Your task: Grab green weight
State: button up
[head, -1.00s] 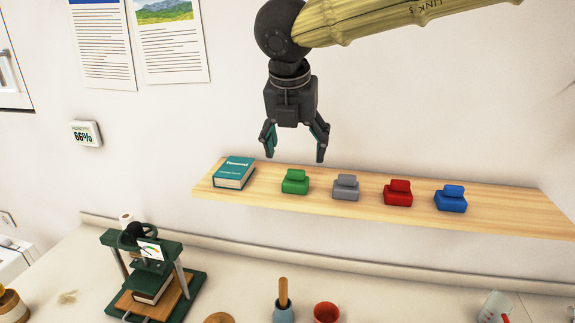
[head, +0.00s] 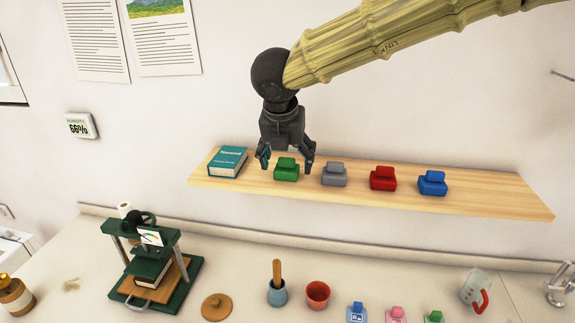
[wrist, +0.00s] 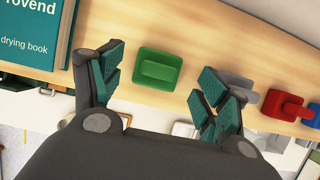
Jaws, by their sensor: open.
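The green weight (head: 286,169) sits on the wooden shelf (head: 490,195), between the teal book and the grey weight. In the wrist view the green weight (wrist: 158,69) lies ahead of my gripper, between the lines of its two fingers. My gripper (head: 286,165) is open and empty, with one finger to each side of the green weight in the head view. In the wrist view the open fingers (wrist: 160,90) show teal pads. I cannot tell whether the fingertips reach down to the weight's height.
On the shelf a teal book (head: 229,161) is left of the green weight. A grey weight (head: 334,174), a red weight (head: 383,178) and a blue weight (head: 432,183) are to its right. The grey weight is close to my right finger. A green press (head: 150,262) stands on the counter below.

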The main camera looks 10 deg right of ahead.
jog(key=shift+w+d+f, duration=0.1)
jog(key=shift+w+f, duration=0.75)
jog(key=shift+f, duration=0.25)
jog(key=shift+s+r, duration=0.2)
jog(key=shift+s, duration=0.2)
jog(key=shift+w+f, duration=0.15)
jog(key=shift+w, duration=0.05)
jog(key=c, duration=1.3)
jog(key=shift+c, duration=0.6)
jog(key=shift+r, duration=0.2)
